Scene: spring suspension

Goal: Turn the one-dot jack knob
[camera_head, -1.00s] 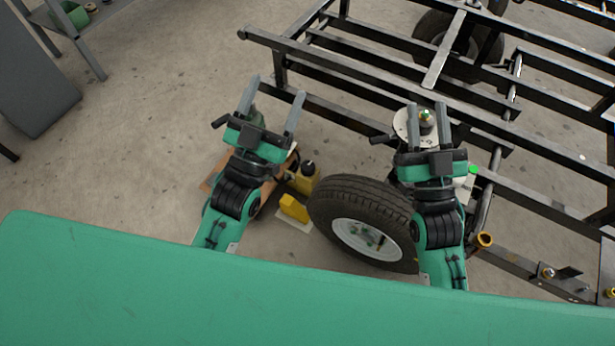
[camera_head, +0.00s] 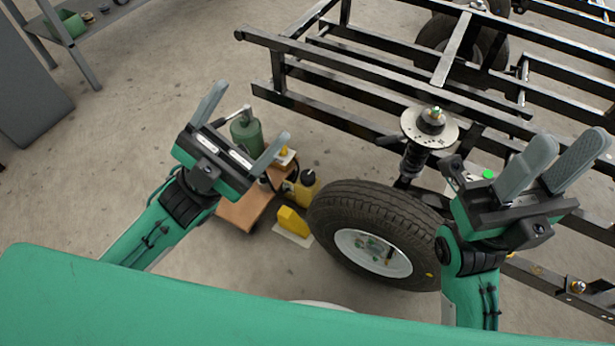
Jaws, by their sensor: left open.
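A green rounded cylinder (camera_head: 247,132) with a thin metal rod at its top stands on the floor by the wheel, seen partly behind my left gripper. My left gripper (camera_head: 251,111) is open and empty, its fingers spread on either side of the cylinder in the picture. I cannot tell how far above it they are. My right gripper (camera_head: 576,138) is open and empty, right of the strut. I cannot make out any one-dot knob mark.
A tyre with a white rim (camera_head: 348,245) leans in front of the strut. A yellow bottle (camera_head: 306,188), a yellow block (camera_head: 292,221) and a brown board (camera_head: 240,211) lie left of it. A black metal frame (camera_head: 350,65) fills the back right.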

